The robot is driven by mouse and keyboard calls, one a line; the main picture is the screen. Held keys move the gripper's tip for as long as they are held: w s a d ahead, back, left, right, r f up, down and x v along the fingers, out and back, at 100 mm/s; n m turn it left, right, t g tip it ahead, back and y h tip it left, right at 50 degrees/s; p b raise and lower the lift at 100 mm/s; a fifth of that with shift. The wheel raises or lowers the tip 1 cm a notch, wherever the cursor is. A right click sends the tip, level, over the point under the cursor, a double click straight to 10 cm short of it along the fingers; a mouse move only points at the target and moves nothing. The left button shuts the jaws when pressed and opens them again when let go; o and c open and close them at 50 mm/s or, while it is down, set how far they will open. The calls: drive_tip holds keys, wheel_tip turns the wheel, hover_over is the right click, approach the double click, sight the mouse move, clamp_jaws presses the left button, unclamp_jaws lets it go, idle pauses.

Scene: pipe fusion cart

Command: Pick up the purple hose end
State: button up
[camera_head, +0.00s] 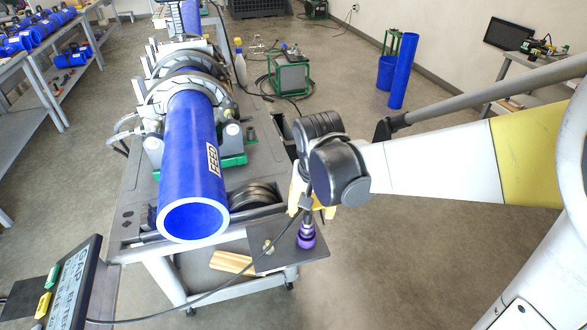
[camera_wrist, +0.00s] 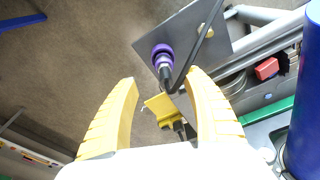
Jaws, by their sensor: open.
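The purple hose end (camera_head: 307,238) stands at the right part of a dark plate (camera_head: 275,257) on the cart's front corner. It has a purple collar and a black cable running from it. In the wrist view the purple hose end (camera_wrist: 163,57) lies beyond my fingertips, apart from them and roughly in line with the gap. My gripper (camera_wrist: 162,78) has two yellow fingers, open and empty. In the head view my gripper (camera_head: 298,198) is mostly hidden behind my black wrist joint, above the hose end.
A large blue pipe (camera_head: 192,150) lies clamped on the cart left of the hose end. The black cable (camera_head: 230,279) runs left to a panel (camera_head: 70,285). A yellow-and-black part (camera_wrist: 163,107) shows between my fingers. Floor to the right is clear.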

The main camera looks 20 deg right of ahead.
sight(310, 225)
drive_tip(key=f+b, duration=0.1)
drive_tip(key=f, duration=0.2)
drive_tip(key=w+f+b, duration=0.1)
drive_tip(key=f, duration=0.2)
drive_tip(key=shift+w+d, duration=0.1)
drive_tip(key=shift+d, duration=0.05)
drive_tip(key=f+b, duration=0.1)
drive_tip(key=f, duration=0.1)
drive_tip(key=w+f+b, duration=0.1)
drive_tip(key=f+b, duration=0.1)
drive_tip(key=f, duration=0.1)
drive_tip(key=shift+w+f, duration=0.1)
drive_tip(key=shift+w, duration=0.05)
clamp_jaws()
